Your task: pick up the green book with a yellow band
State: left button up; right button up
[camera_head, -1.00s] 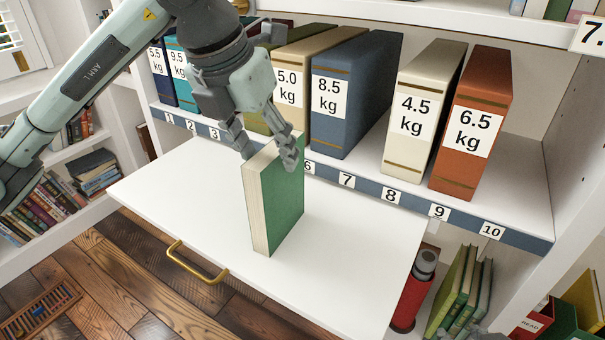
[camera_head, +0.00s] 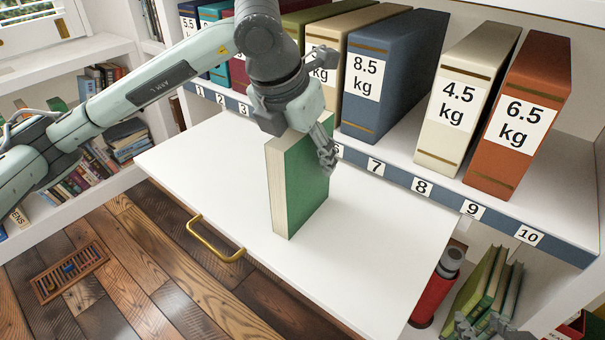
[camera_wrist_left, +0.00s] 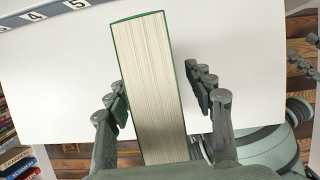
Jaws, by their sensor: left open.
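The green book (camera_head: 306,185) stands upright on the white pull-out board, its cream page edge facing left; no yellow band shows on the sides I see. My left gripper (camera_head: 300,142) is open over the top of the book, with one finger against or close to the green cover and the other mostly hidden. In the left wrist view the book (camera_wrist_left: 155,90) lies between the open fingers of my left gripper (camera_wrist_left: 160,92), with a visible gap on the right and a smaller one, if any, on the left. My right gripper (camera_head: 480,326) shows only partly at the bottom edge.
The white board (camera_head: 370,260) has a brass handle (camera_head: 214,240) in front and is mostly clear. Behind it, a shelf holds weight-labelled binders, including a blue one (camera_head: 395,75) and an orange one (camera_head: 522,115). A red cylinder (camera_head: 437,290) stands below right.

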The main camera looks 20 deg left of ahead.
pick_arm(q)
jog(key=shift+f+b, duration=0.2)
jog(key=shift+b, duration=0.3)
dwell(0.5)
jog(key=shift+c, duration=0.2)
grip_shut()
